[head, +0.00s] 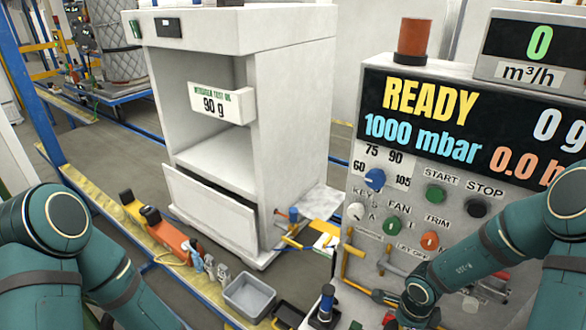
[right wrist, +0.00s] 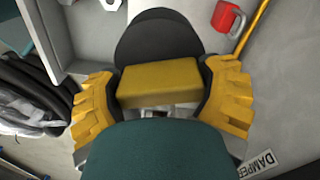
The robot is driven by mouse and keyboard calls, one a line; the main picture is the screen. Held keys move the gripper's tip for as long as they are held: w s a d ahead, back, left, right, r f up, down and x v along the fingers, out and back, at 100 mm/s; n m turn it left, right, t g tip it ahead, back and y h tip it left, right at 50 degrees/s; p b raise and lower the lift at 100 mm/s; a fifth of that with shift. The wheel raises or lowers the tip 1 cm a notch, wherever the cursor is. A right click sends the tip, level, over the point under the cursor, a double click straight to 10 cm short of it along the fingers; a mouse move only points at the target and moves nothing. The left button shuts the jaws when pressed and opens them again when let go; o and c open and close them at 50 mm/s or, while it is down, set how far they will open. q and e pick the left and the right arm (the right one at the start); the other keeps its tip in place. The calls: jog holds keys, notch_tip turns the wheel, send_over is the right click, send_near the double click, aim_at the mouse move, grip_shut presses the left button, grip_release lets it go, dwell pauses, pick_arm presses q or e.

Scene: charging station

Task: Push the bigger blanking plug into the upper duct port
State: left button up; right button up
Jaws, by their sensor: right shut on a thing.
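In the right wrist view, my right gripper (right wrist: 162,92) is shut on a blanking plug (right wrist: 158,86). The plug has a yellow block-shaped grip between my two yellow fingers and a dark rounded disc beyond it. The lower part of the plug is hidden behind a teal part of my own arm. I cannot tell from these views whether it is the bigger plug. No duct port can be made out in either view. In the head view, my right arm reaches down past the panel's lower right. My left gripper is outside the frames.
A control panel (head: 362,153) with knobs, buttons and a READY display stands at the right. A white test cabinet (head: 285,130) stands at centre left. A grey bin (head: 248,296) sits low in front. The right wrist view shows a red part (right wrist: 225,17) and a DAMPER label (right wrist: 263,164).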

jog(key=w+a+r+n+b, duration=0.1)
jog(key=w+a+n, duration=0.1)
jog(key=a+n, duration=0.4)
jog(key=w+a+r+n+b, duration=0.2)
jog(key=a+n, duration=0.4)
jog(key=n, duration=1)
jog(key=shift+w+a+r, duration=0.25)
jog(key=shift+w+a, duration=0.1)
